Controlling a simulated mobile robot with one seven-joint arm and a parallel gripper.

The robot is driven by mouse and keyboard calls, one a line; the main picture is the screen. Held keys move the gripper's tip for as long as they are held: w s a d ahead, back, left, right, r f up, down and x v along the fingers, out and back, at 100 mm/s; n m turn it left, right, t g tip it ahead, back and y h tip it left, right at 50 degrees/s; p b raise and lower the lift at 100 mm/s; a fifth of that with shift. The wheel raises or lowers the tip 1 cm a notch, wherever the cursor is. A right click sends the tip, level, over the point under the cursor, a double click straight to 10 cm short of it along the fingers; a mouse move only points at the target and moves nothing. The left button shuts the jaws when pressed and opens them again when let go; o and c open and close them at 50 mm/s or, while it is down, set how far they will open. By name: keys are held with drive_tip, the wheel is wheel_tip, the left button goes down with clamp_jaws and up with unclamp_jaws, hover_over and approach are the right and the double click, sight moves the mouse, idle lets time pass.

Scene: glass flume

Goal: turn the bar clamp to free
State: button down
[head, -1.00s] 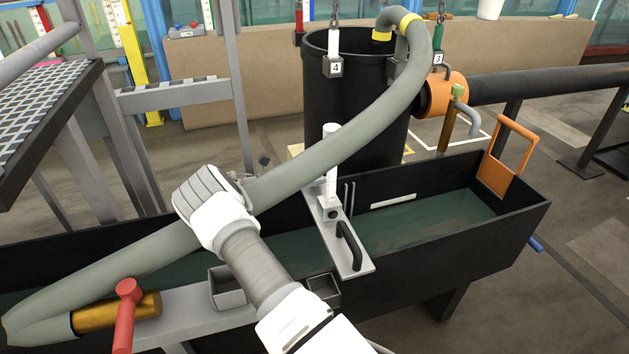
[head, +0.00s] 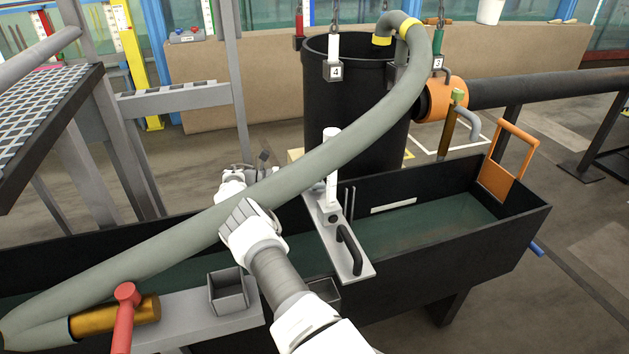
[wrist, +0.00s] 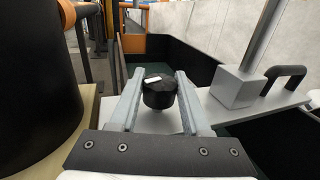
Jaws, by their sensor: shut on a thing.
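The bar clamp shows as a round black knob (wrist: 159,94) with a short white mark on its top, between my two fingers in the wrist view. My gripper (wrist: 158,84) is shut on it, one grey finger along each side. The pale grey bar (wrist: 240,113) lies beside the knob, with a post block and a black handle on it. In the head view the bar (head: 362,268) crosses the black flume. My gripper (head: 256,170) is there beyond the grey hose, partly hidden by it, and the knob cannot be made out clearly.
The thick grey hose (head: 330,150) arches over my wrist to a black tank (head: 345,110). A brass valve with a red handle (head: 124,315) and a small open grey box (head: 228,290) stand at the near side. An orange gate (head: 505,165) is at the flume's right end.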

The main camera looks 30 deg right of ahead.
sight(316, 178)
idle(0.7)
drive_tip(key=shift+c, duration=1.9)
unclamp_jaws()
drive_tip(key=shift+r, duration=0.15)
drive_tip(key=r+p, duration=0.1)
drive_tip(key=r, duration=0.1)
drive_tip(key=r+p, duration=0.1)
drive_tip(key=r, duration=0.1)
drive_tip(key=shift+s+d+r+p, duration=0.15)
drive_tip(key=shift+s+r+p, duration=0.05)
drive_tip(key=shift+r+p, duration=0.1)
drive_tip(key=s+d+r+p, duration=0.5)
drive_tip(key=s+d+r, duration=0.1)
drive_tip(key=s, duration=0.3)
drive_tip(key=shift+s, duration=0.2)
drive_tip(key=shift+d+r, duration=0.1)
